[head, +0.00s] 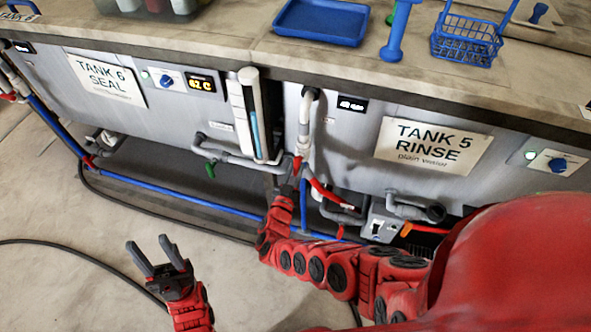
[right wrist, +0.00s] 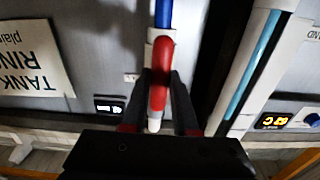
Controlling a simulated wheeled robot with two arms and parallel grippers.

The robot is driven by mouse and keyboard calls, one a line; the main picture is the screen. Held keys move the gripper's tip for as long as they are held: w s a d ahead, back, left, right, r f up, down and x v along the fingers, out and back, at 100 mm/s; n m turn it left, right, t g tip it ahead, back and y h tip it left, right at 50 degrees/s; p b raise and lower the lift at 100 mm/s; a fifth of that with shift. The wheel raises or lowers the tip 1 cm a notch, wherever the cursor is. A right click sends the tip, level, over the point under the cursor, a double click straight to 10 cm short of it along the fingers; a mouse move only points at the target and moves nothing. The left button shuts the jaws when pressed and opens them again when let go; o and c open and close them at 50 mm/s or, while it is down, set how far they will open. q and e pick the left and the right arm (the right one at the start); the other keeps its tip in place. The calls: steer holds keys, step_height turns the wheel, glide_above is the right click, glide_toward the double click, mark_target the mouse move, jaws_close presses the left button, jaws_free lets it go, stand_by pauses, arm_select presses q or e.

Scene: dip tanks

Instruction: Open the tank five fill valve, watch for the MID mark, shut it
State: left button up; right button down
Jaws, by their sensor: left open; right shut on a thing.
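Tank five (head: 350,130) carries a sign (head: 432,144) reading "TANK 5 RINSE plain water". A red valve handle (head: 297,164) sits on the pale vertical pipe (head: 304,120) at its left end. My right gripper (head: 299,178) is shut on this handle. In the right wrist view the red handle (right wrist: 161,75) stands between the dark fingers, in front of the white and blue pipe. A sight tube (head: 254,125) with a blue column stands left of the pipe; its marks are too small to read. My left gripper (head: 151,258) is open and empty above the floor.
Tank six (head: 110,80) stands to the left. A blue tray (head: 322,21) and blue wire basket (head: 466,42) rest on the counter. Another red lever (head: 327,192) and grey pipes lie below tank five. A black cable (head: 90,245) crosses the otherwise open floor at left.

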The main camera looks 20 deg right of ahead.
steer(key=shift+f, duration=0.1)
stand_by(0.4)
steer(key=c, duration=0.7)
jaws_free()
steer(key=p+v, duration=0.2)
steer(key=v, duration=1.5)
steer(key=shift+s+a, duration=0.2)
